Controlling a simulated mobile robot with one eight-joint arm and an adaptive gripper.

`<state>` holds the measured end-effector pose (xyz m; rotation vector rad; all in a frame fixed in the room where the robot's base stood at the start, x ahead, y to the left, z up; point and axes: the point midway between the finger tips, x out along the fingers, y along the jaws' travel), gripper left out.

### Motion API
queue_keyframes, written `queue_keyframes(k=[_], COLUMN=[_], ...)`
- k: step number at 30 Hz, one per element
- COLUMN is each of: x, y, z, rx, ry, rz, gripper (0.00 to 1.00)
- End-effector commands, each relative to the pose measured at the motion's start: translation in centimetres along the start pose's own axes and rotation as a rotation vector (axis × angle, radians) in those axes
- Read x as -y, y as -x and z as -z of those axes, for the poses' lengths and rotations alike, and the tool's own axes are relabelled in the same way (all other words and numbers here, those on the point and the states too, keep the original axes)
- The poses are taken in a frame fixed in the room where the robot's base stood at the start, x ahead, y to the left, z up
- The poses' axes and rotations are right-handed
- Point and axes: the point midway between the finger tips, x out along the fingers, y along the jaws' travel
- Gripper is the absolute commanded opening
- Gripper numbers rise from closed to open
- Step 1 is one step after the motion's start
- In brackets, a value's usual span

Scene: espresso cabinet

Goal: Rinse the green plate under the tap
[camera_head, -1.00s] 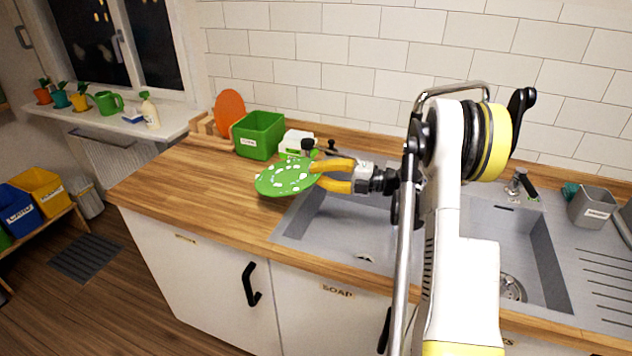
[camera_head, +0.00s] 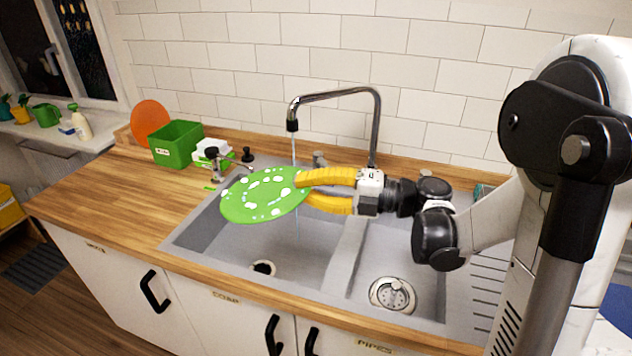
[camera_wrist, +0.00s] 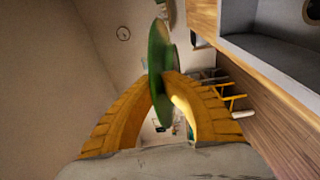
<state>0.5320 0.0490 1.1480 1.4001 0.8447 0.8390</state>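The green plate (camera_head: 262,196) is covered with white foam spots and is held tilted above the left sink basin (camera_head: 290,255). My gripper (camera_head: 304,190) is shut on its right edge with yellow fingers. In the wrist view my gripper (camera_wrist: 160,88) pinches the green plate (camera_wrist: 158,60), seen edge-on. The tap (camera_head: 373,120) arches over the sink, and its spout (camera_head: 292,122) is just above and behind the plate's right edge. A thin stream of water (camera_head: 294,148) falls from the spout toward the plate's right edge beside the fingers. Whether the water touches the plate is unclear.
A green box (camera_head: 177,146), an orange disc (camera_head: 150,119) and a white holder (camera_head: 212,152) stand on the counter behind left. The right basin (camera_head: 425,290) has a drain. The wooden counter (camera_head: 120,195) at left is clear.

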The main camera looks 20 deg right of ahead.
Motion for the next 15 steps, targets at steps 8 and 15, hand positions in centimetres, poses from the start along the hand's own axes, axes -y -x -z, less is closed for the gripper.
queue_keyframes(k=[8, 15], x=[0.5, 1.0], y=[-0.2, -0.4], z=[-2.4, -5.0], rx=[0.000, 0.000], ry=[0.000, 0.000], rz=[-0.001, -0.001], gripper=[0.00, 0.00])
